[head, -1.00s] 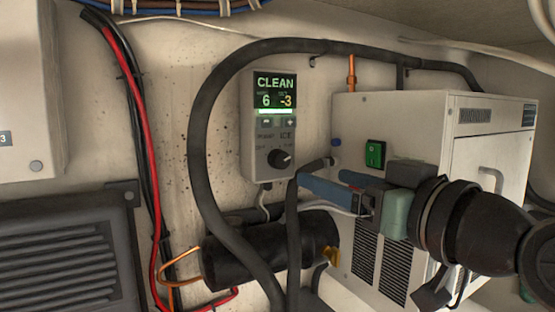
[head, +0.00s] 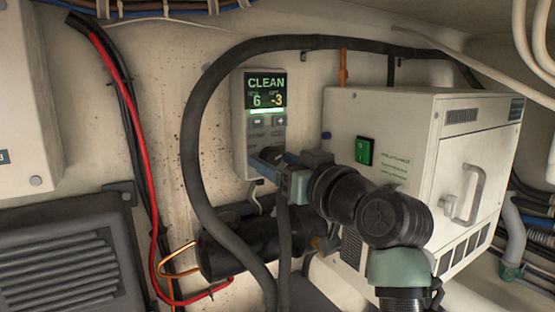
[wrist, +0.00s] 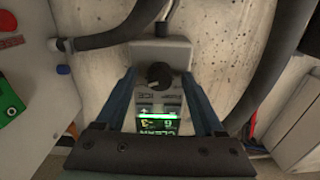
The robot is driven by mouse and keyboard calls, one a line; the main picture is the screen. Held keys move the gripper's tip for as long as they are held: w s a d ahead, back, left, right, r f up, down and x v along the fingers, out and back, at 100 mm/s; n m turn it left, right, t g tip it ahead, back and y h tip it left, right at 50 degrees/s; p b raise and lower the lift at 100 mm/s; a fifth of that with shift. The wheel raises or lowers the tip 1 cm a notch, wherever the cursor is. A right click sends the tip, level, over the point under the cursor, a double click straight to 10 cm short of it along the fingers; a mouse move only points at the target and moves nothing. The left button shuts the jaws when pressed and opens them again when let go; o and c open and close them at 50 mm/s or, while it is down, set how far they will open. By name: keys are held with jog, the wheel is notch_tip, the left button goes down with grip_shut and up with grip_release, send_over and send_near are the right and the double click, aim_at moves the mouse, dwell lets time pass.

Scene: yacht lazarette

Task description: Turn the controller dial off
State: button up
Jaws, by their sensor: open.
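The controller (head: 252,137) is a grey wall box with a lit screen reading CLEAN, 6 and -3. In the head view my gripper (head: 262,163) is at its lower part and hides the dial. In the wrist view the controller (wrist: 157,50) appears upside down, with its round black dial (wrist: 159,75) between the two blue fingers of my gripper (wrist: 159,77). The fingers are open, with a gap on each side of the dial. I cannot tell how far their tips are from the panel.
A thick black hose (head: 190,130) loops around the controller's left side and top. A white cabinet (head: 400,130) with a green switch (head: 364,150) stands to the right. A black cylinder (head: 225,248) lies below. Red cable (head: 133,130) runs down at the left.

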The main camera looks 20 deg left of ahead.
grip_shut()
